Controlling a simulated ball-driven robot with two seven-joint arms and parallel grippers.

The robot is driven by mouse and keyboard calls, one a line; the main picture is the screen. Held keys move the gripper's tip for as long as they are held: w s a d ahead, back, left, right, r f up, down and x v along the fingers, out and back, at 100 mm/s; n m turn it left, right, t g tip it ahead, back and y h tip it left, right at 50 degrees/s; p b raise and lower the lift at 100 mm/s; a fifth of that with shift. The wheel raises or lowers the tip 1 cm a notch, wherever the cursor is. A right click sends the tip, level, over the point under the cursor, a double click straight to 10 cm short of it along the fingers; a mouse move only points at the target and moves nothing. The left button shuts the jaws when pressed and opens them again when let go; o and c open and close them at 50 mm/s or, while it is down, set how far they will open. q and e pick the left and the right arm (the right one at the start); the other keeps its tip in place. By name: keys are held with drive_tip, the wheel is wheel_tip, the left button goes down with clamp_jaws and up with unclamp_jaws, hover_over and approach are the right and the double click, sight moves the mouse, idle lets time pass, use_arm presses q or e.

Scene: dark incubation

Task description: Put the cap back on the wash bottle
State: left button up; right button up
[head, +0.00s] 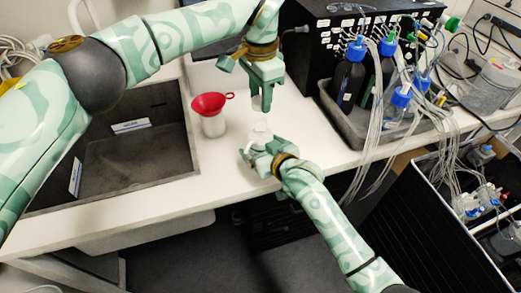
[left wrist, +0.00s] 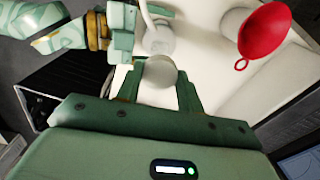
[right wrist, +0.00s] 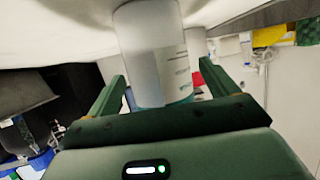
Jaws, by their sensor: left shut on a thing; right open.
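My left gripper (head: 262,106) points down above the wash bottle and is shut on a pale round cap (left wrist: 160,72), which shows between its fingers in the left wrist view. The white wash bottle (head: 260,136) stands on the white counter just below the cap. It also shows beyond the cap in the left wrist view (left wrist: 158,40). My right gripper (head: 255,148) is open, with its fingers on either side of the bottle. In the right wrist view the bottle body (right wrist: 155,50) fills the space between these fingers. I cannot tell whether the cap touches the bottle.
A red funnel (head: 210,102) sits on a white bottle (head: 214,126) left of the wash bottle. A dark sink (head: 130,160) lies further left. A grey tray (head: 340,115) with blue-capped bottles and tubing stands right. The counter's front edge is close to my right gripper.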

drive_tip(key=shift+w+a+f, duration=0.2)
drive_tip(key=shift+w, duration=0.15)
drive_tip(key=c, duration=1.5)
use_arm(q)
hover_over(259, 136)
drive_tip(key=w, duration=0.2)
drive_tip(key=shift+s+d+f, duration=0.1)
drive_tip(key=shift+f, duration=1.15)
drive_tip(key=shift+s+d+f, duration=0.1)
drive_tip(key=shift+f, duration=1.15)
drive_tip(key=shift+f, duration=0.9)
drive_tip(key=shift+f, duration=0.55)
